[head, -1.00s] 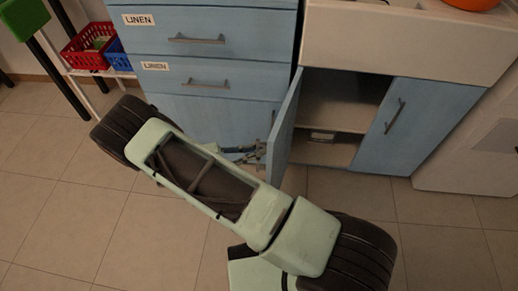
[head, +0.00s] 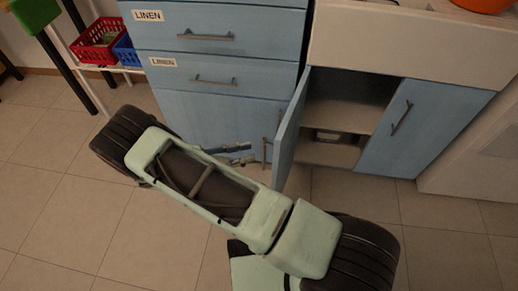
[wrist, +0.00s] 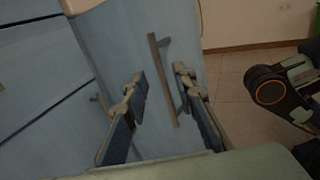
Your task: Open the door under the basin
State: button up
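The basin cabinet's left door (head: 290,135) stands open and swung outward, seen nearly edge-on in the head view. The dark inside of the cabinet shows behind it. Its outer face (wrist: 115,50) and grey bar handle (wrist: 163,80) show in the wrist view. My gripper (head: 240,154) is left of the open door, on its outer side. In the wrist view my gripper (wrist: 160,88) has its fingers spread, with the handle showing between them. The gripper holds nothing; how far the fingertips are from the handle is unclear.
The right cabinet door (head: 420,125) is shut. Blue drawers labelled linen (head: 215,70) stand left of the cabinet, behind my gripper. Red (head: 98,42) and blue baskets sit at the far left. Tiled floor (head: 350,225) in front is clear.

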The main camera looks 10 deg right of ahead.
jog(key=a, duration=0.3)
jog(key=s+a, duration=0.1)
jog(key=a, duration=0.1)
jog(key=shift+a, duration=0.35)
jog(key=shift+w, duration=0.1)
